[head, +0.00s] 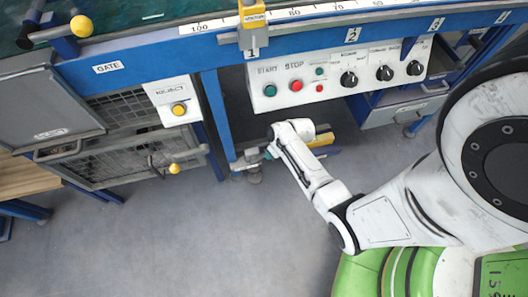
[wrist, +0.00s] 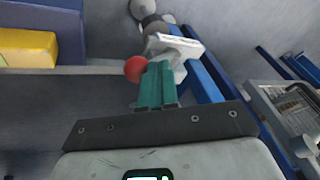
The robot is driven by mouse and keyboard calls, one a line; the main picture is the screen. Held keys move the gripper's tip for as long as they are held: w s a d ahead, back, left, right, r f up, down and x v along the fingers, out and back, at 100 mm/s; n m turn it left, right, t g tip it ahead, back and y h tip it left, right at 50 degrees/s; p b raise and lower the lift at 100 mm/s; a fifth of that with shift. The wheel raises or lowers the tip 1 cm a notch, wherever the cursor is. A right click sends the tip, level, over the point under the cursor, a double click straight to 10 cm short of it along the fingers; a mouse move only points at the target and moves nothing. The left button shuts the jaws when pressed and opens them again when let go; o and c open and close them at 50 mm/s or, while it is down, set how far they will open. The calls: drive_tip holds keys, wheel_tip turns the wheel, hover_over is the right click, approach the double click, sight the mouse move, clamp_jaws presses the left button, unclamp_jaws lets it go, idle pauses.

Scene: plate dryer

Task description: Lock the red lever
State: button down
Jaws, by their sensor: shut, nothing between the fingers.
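The red lever's round red knob (wrist: 137,68) shows in the wrist view, just left of my gripper's fingertips. A pale metal bracket (wrist: 178,55) lies just beyond the fingertips, with grey round parts (wrist: 145,12) behind it. My gripper (wrist: 156,72) has teal fingers, which are together with nothing between them. The fingertips look very close to the knob and bracket; I cannot tell whether they touch. In the head view my gripper (head: 268,154) is low under the control panel, beside a blue machine leg. The red knob cannot be made out there.
The control panel (head: 335,83) with knobs and buttons overhangs my arm. The blue leg (head: 217,120) stands left of my gripper. The reject bin and mesh gate (head: 125,165) are further left. A yellow block (wrist: 28,48) is at the wrist view's left. Open floor (head: 200,245) lies in front.

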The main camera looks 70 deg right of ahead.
wheel_tip(320, 180, down, 5)
drive_tip(key=s+d+t+y+b, duration=0.2)
drive_tip(key=t+y+b, duration=0.1)
drive_tip(key=b, duration=0.4)
drive_tip(key=shift+s+m+t, duration=0.3)
drive_tip(key=shift+s+t, duration=0.1)
drive_tip(key=shift+t, duration=0.3)
drive_tip(key=shift+s+b, duration=0.1)
drive_tip(key=shift+b, duration=0.2)
